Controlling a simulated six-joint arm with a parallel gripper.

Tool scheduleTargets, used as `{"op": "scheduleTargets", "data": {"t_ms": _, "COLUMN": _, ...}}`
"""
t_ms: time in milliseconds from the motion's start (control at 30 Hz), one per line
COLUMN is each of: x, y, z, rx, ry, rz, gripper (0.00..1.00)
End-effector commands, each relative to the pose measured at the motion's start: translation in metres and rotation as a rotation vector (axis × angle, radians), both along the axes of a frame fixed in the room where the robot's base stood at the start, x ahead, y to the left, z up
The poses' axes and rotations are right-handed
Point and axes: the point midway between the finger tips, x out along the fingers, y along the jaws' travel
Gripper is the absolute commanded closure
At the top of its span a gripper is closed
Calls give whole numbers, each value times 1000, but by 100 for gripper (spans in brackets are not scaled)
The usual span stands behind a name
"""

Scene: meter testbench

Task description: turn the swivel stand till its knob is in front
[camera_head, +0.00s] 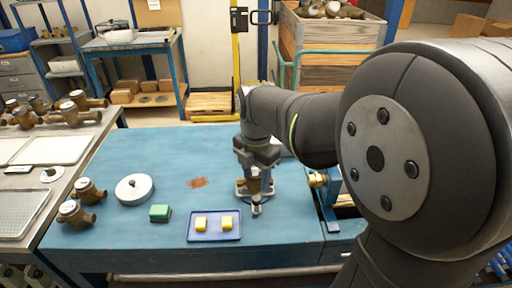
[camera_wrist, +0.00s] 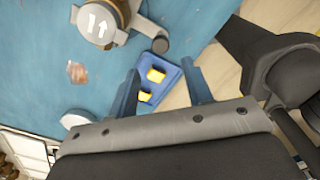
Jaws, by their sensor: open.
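The swivel stand (camera_head: 243,191) is on the blue bench below my gripper (camera_head: 256,182), which covers much of it in the head view. In the wrist view, a round grey top with two white arrows (camera_wrist: 98,24) and brown-brass sides shows at the upper left. A short arm runs from it to a dark grey round knob (camera_wrist: 160,45). In the head view the knob (camera_head: 256,209) shows on the near side of the stand. My gripper (camera_wrist: 161,68) is open, its two fingers apart with nothing held between them. I cannot tell whether a finger touches the stand.
A blue tray (camera_head: 214,239) with two yellow blocks lies just front-left of the stand. A green block (camera_head: 160,213) and a white disc (camera_head: 134,188) stand farther left. A blue fixture with brass fitting (camera_head: 319,180) is close on the right. The bench's back left is clear.

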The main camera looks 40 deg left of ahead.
Motion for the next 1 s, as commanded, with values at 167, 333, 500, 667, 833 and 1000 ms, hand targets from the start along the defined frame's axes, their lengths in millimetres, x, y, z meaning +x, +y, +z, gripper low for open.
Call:
{"op": "scheduleTargets", "data": {"t_ms": 167, "x": 0, "y": 1, "z": 45, "rx": 5, "ry": -3, "rz": 0, "gripper": 54}}
{"op": "scheduleTargets", "data": {"t_ms": 333, "x": 0, "y": 0, "z": 77, "rx": 3, "ry": -2, "rz": 0, "gripper": 54}}
{"op": "scheduleTargets", "data": {"t_ms": 500, "x": 0, "y": 0, "z": 94, "rx": 1, "ry": 0, "rz": 0, "gripper": 54}}
{"op": "scheduleTargets", "data": {"t_ms": 667, "x": 0, "y": 0, "z": 99, "rx": 0, "ry": 0, "rz": 0, "gripper": 54}}
{"op": "scheduleTargets", "data": {"t_ms": 833, "x": 0, "y": 0, "z": 99, "rx": 0, "ry": 0, "rz": 0, "gripper": 54}}
{"op": "scheduleTargets", "data": {"t_ms": 1000, "x": 0, "y": 0, "z": 99, "rx": 0, "ry": 0, "rz": 0, "gripper": 54}}
